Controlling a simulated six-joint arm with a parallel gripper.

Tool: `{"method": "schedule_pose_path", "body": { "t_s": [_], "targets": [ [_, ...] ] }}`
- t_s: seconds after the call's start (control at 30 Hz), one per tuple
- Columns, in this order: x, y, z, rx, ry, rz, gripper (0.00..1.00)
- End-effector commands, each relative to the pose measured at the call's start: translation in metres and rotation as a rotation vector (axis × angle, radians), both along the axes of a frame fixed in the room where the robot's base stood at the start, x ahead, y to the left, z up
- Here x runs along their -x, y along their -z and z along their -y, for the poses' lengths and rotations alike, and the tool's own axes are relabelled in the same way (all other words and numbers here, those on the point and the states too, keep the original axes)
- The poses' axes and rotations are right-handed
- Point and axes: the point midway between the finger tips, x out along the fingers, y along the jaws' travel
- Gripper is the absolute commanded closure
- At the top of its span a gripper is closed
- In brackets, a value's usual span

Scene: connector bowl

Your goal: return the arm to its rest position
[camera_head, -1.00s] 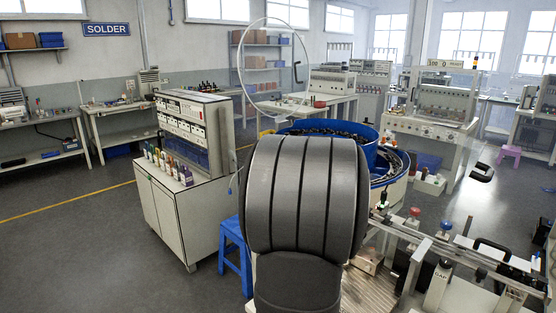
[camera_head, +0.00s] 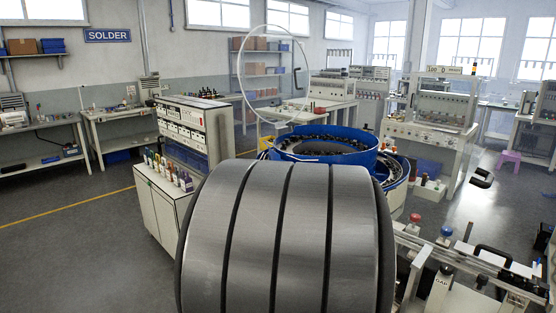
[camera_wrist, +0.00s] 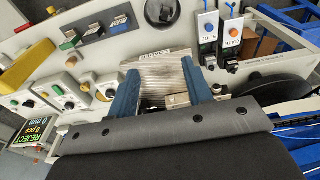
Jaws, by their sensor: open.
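My gripper (camera_wrist: 160,68) shows in the wrist view as two blue fingers standing well apart. It is open, with nothing held between the fingers. A ribbed metal plate shows behind the gap, and I cannot tell its distance from the fingertips. In the head view a large grey ribbed link of my arm (camera_head: 285,240) fills the lower middle, and my gripper is hidden there. The blue connector bowl (camera_head: 372,158) stands just behind that link, its upper part visible with dark small parts along its inside.
A grey cabinet (camera_head: 160,212) with bottles on top stands left of my arm. A rail fixture (camera_head: 470,262) with red and blue buttons lies to the right. In the wrist view a panel with a REJECT display (camera_wrist: 38,130) is at the left. Open floor lies far left.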

Motion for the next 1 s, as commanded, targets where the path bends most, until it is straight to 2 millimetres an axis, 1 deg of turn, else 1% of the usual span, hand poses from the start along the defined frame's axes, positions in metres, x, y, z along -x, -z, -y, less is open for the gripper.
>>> {"method": "schedule_pose_path", "body": {
  "t_s": [0.03, 0.1, 0.5, 0.7, 0.8, 1.0],
  "targets": [
    [0.000, 0.011, 0.001, -0.001, 0.000, -0.004, 0.54],
    [-0.001, 0.025, 0.002, -0.001, 0.000, -0.004, 0.54],
    [-0.008, 0.105, 0.009, 0.000, 0.000, -0.003, 0.54],
    [-0.011, 0.141, 0.012, 0.000, 0.001, -0.003, 0.54],
    [-0.013, 0.113, 0.012, 0.003, 0.001, 0.009, 0.54],
    [-0.013, 0.073, 0.012, 0.001, 0.002, 0.007, 0.54]
  ]
}}
